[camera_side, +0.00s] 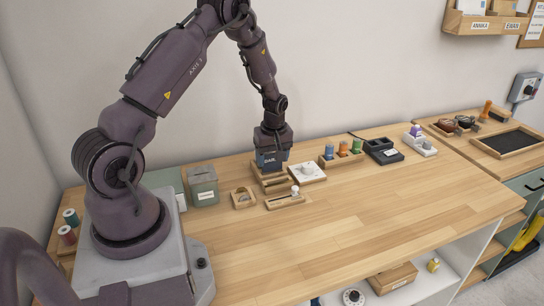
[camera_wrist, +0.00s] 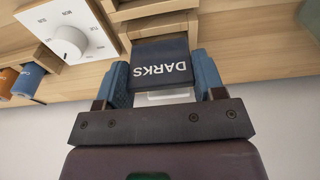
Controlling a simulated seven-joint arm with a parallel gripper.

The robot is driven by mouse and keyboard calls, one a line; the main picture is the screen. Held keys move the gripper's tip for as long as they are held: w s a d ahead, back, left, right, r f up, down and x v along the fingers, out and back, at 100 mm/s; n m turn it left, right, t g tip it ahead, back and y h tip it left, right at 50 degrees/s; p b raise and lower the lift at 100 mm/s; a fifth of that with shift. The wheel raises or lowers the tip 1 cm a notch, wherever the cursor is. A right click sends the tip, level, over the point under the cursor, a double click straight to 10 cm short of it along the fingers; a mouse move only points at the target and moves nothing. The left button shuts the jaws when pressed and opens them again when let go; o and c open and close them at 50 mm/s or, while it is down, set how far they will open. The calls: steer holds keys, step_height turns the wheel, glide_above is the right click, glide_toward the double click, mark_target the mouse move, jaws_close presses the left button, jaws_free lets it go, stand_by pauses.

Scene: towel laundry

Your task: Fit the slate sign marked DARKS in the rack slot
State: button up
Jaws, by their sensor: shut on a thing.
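The slate sign marked DARKS (camera_wrist: 160,62) is a dark plate with white letters, upside down in the wrist view. My gripper (camera_wrist: 162,85) is shut on it, with a blue finger pad at each side. In the side view the sign (camera_side: 270,158) shows between the fingers of my gripper (camera_side: 271,160), at the wooden rack (camera_side: 272,184). In the wrist view the sign's far edge meets the wooden rack (camera_wrist: 134,30). I cannot tell how deep the sign sits in the slot, as the slot itself is hidden.
A white dial box (camera_side: 307,172) stands close right of the rack; thread spools (camera_side: 342,150) are beyond it. A small wooden tray (camera_side: 285,201) lies in front, and a green-grey box (camera_side: 203,185) stands left. The middle and front of the table are clear.

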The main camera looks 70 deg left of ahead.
steer(key=shift+f, duration=1.15)
stand_by(1.0)
steer(key=o, duration=1.1)
steer(key=shift+r, duration=3.5)
